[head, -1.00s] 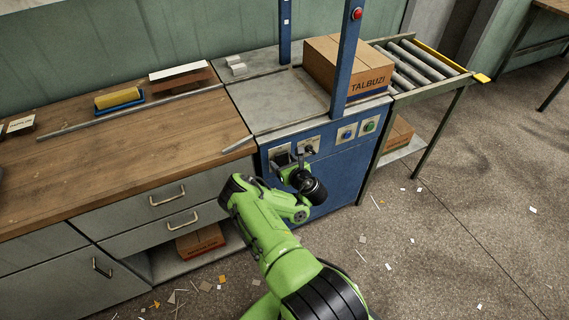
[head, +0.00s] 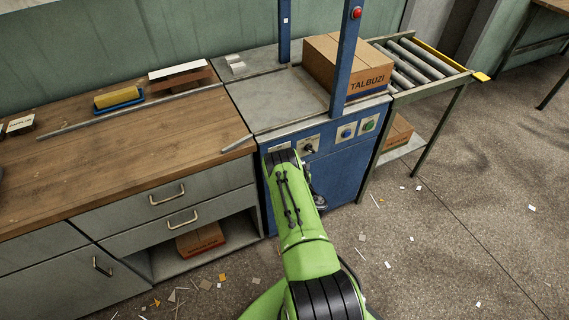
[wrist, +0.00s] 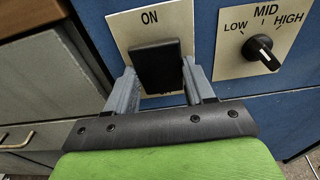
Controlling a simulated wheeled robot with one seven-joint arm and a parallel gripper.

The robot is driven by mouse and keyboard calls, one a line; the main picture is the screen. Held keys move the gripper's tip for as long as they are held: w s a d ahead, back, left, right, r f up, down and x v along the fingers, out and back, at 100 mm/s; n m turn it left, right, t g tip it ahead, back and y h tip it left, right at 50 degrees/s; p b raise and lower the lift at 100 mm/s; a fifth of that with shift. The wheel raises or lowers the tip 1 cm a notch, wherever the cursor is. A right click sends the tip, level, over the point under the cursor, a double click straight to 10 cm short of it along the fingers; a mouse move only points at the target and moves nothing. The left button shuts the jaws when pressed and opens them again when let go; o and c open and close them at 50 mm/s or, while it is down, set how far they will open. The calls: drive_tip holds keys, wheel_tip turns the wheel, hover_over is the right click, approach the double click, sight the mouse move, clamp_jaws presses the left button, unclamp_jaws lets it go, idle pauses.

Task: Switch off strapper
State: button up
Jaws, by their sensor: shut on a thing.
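The strapper (head: 335,165) is the blue machine with a grey top, right of the wooden bench. In the wrist view its black switch (wrist: 158,62) sits on a pale plate (wrist: 120,28) marked ON above it. My gripper (wrist: 161,84) has one grey finger on each side of the switch and is shut on it. The lower part of the plate is hidden behind the fingers and gripper body. In the head view my green arm covers the switch and the gripper.
A black knob (wrist: 261,50) marked LOW, MID and HIGH is right of the switch. A TALBUZI carton (head: 345,70) stands under the strapper's arch, beside the roller conveyor (head: 418,62). Scraps litter the floor.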

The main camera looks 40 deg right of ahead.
drive_tip(key=shift+t, duration=0.6)
drive_tip(key=shift+w+r, duration=0.1)
drive_tip(key=o, duration=1)
drive_tip(key=shift+o, duration=0.2)
